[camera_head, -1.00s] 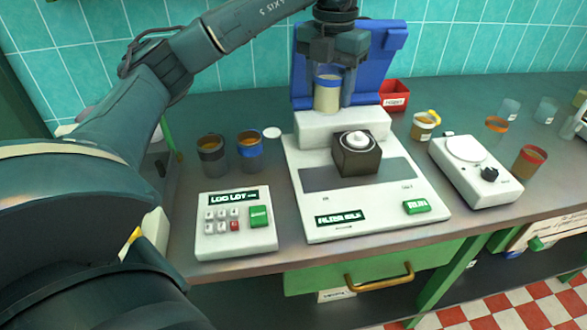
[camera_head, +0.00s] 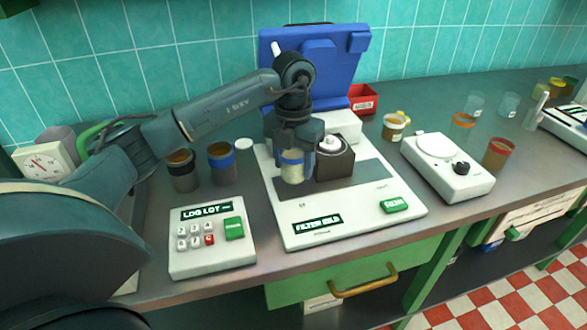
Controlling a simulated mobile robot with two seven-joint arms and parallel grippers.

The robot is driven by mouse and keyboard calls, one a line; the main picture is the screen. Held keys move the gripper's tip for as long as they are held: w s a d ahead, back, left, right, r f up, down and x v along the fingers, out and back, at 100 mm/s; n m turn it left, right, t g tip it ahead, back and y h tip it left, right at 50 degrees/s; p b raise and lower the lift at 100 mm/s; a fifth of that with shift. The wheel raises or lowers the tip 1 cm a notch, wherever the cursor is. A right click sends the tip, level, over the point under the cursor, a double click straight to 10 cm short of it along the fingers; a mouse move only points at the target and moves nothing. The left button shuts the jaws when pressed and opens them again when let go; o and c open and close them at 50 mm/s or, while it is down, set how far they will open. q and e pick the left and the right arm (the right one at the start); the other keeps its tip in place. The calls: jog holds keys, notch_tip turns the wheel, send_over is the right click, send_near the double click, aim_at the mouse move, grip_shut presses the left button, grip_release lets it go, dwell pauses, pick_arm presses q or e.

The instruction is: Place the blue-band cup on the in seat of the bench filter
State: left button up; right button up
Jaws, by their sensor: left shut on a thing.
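My left gripper (camera_head: 298,150) is shut on a clear cup with a blue band and pale contents (camera_head: 292,173). The cup is upright, at the left part of the dark strip of the bench filter (camera_head: 345,221), just left of the dark block with a white knob (camera_head: 335,160). I cannot tell whether the cup's base touches the filter. The gripper hides part of the cup's top. A small label lies in front of the cup, too small to read surely. My right gripper is not in view.
Another blue-banded cup (camera_head: 222,170) and a dark-banded cup (camera_head: 182,178) stand left of the filter. A keypad box (camera_head: 212,245) is at front left. A white device with a round plate (camera_head: 455,176) stands right. A blue panel (camera_head: 318,68) rises behind.

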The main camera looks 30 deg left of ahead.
pick_arm(q)
notch_tip(320, 180, down, 2)
jog(key=shift+f, duration=0.15)
jog(key=shift+f, duration=0.2)
jog(key=o, duration=1.1)
jog(key=shift+c, duration=0.2)
jog(key=shift+r, duration=0.25)
notch_tip(320, 180, up, 12)
